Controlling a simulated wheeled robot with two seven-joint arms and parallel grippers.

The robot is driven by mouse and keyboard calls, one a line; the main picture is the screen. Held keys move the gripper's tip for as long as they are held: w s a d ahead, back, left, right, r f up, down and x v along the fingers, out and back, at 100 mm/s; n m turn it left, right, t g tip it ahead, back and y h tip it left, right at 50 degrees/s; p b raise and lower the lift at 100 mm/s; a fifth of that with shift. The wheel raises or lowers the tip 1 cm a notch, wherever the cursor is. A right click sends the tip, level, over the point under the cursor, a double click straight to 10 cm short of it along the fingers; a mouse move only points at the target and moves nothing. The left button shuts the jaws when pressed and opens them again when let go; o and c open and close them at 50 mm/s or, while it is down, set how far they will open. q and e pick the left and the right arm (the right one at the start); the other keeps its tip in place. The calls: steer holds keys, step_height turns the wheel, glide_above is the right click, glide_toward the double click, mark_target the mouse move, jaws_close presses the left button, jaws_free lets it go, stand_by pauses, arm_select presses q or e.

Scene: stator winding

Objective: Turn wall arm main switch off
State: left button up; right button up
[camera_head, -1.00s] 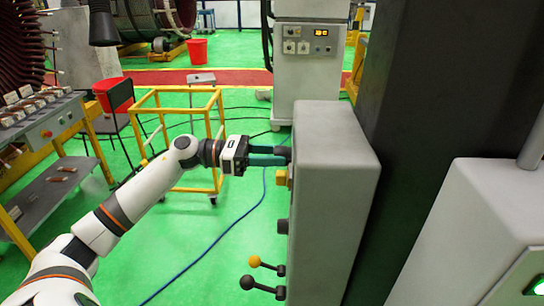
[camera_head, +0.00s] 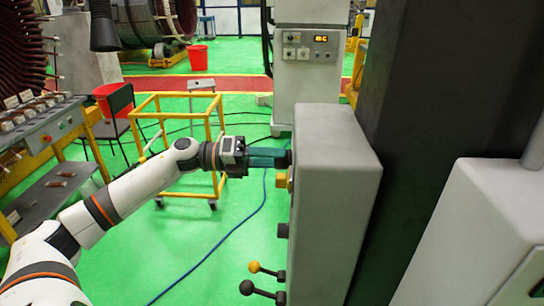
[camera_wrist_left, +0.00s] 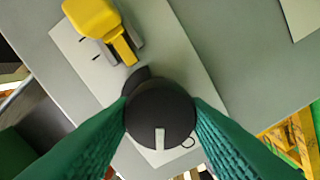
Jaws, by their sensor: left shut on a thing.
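A black round knob (camera_wrist_left: 160,115) with a white pointer line sits on a pale plate (camera_wrist_left: 75,45) on the grey wall box (camera_head: 335,185). My left gripper (camera_head: 284,158) reaches the box's left face near its top, and its green fingers (camera_wrist_left: 161,108) are shut on the knob from both sides. My right gripper is not in view.
Lower on the box are a dark knob (camera_head: 283,230) and two levers, one with a yellow ball (camera_head: 254,267), one with a black ball (camera_head: 247,287). A dark column stands behind. A yellow frame cart (camera_head: 180,150) stands behind my arm.

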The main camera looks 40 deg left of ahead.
arm_select(q)
steer(key=shift+a+n+p, duration=0.1)
steer(key=shift+n+p, duration=1.2)
steer(key=shift+n, duration=2.1)
steer(key=o, duration=1)
steer(key=shift+c, duration=0.2)
steer(key=shift+f, duration=0.1)
steer(key=b+v, duration=0.3)
steer(key=v, duration=0.9)
